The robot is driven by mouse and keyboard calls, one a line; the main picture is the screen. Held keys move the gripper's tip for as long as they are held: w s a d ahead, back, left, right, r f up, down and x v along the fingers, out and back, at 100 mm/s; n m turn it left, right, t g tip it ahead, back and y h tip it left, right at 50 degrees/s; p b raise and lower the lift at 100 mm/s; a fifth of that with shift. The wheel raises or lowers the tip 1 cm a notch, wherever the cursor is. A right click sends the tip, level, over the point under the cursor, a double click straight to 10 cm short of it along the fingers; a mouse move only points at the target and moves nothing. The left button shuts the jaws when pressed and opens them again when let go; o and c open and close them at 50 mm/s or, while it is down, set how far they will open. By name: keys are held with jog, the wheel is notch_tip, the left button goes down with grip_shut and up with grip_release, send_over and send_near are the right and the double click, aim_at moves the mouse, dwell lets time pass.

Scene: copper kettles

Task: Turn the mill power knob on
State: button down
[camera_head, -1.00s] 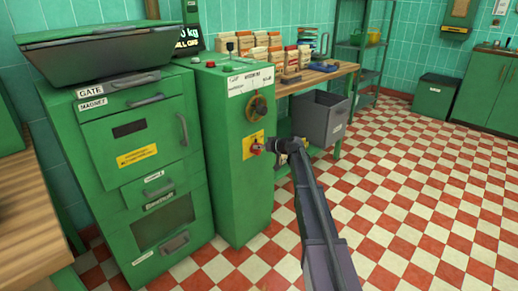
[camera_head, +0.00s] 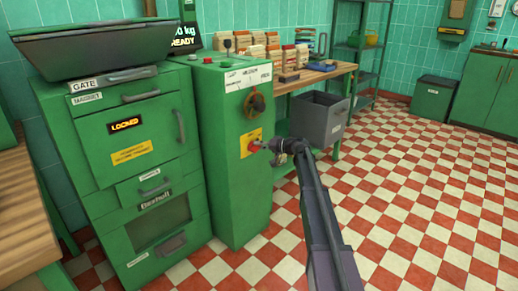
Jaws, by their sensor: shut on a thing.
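The mill power knob (camera_head: 255,144) is a small red knob on a yellow plate (camera_head: 248,151) on the front of the green mill control cabinet (camera_head: 236,190). My gripper (camera_head: 265,146) reaches in from the right and is shut on the knob; its fingers partly hide it. A small display (camera_head: 125,124) on the green mill at left is lit and reads "LOCKED". The sign (camera_head: 186,36) above is lit and reads "READY", with a partly cut "kg" figure.
A dark round dial (camera_head: 255,106) sits above the knob. The checkered floor at right is clear.

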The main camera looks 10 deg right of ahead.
jog(key=shift+w+a, duration=0.1)
jog(key=shift+a, duration=0.25)
jog(key=c, duration=0.5)
grip_release()
jog(key=shift+d, duration=0.1)
